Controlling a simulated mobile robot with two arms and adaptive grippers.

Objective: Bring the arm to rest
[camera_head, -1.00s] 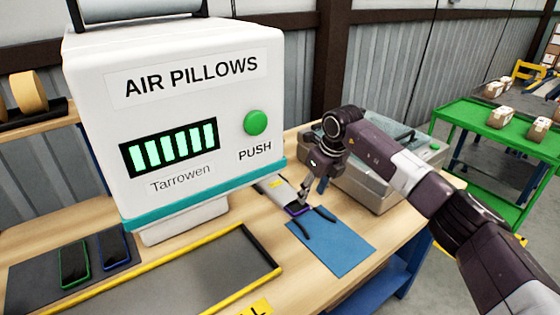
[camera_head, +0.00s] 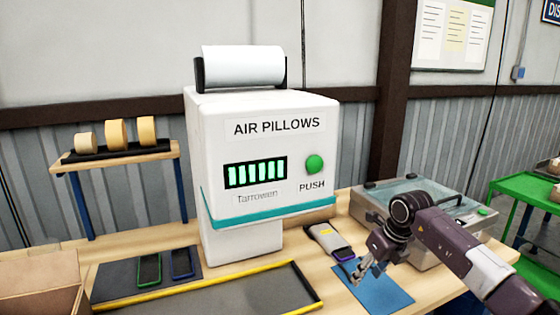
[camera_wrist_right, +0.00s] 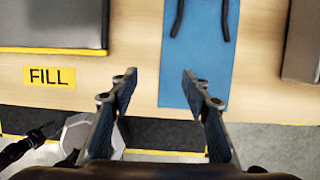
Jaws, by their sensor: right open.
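My right gripper (camera_head: 365,272) is open, above the work table near the blue mat (camera_head: 385,290). In the right wrist view its two fingers (camera_wrist_right: 158,78) are spread with nothing between them. Below them lie bare table and the mat (camera_wrist_right: 200,85); black handle-like pieces (camera_wrist_right: 226,20) lie on the mat, beyond the fingertips. My right arm comes in from the right in the head view.
The white air pillow machine (camera_head: 268,150) stands left of my gripper. A grey device (camera_head: 328,240) lies beside the mat. A grey lidded machine (camera_head: 430,250) stands behind my arm. A yellow-edged tray (camera_head: 240,298) and two phones (camera_head: 149,270) lie left. A carton (camera_head: 40,280) is far left.

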